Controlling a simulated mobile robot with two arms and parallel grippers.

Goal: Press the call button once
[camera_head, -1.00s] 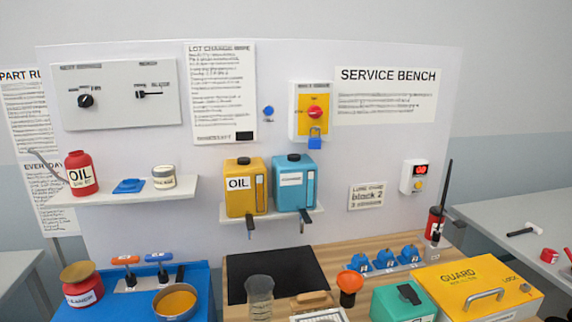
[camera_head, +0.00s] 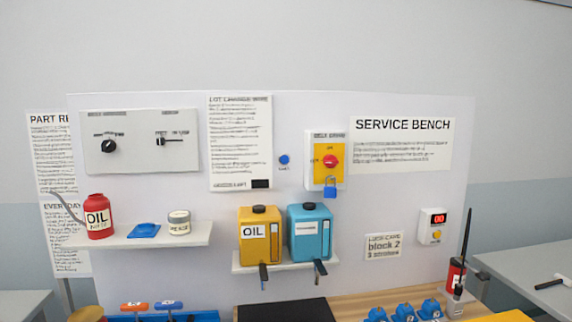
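A small round blue button (camera_head: 284,159) is on the white back panel. It sits between the tall printed sheet and the yellow switch box, with a tiny label under it that is too blurred to read. Another small button, orange-yellow (camera_head: 437,235), is on the white box with a red display at the right. I cannot tell from the labels which is the call button. Nothing touches either button. Neither of my grippers is in view.
A yellow switch box (camera_head: 326,160) with a red knob and blue padlock is right of the blue button. Below, a shelf (camera_head: 245,268) holds a yellow oil can (camera_head: 260,240) and a blue can (camera_head: 309,237). A red oil bottle (camera_head: 98,218) stands on the left shelf.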

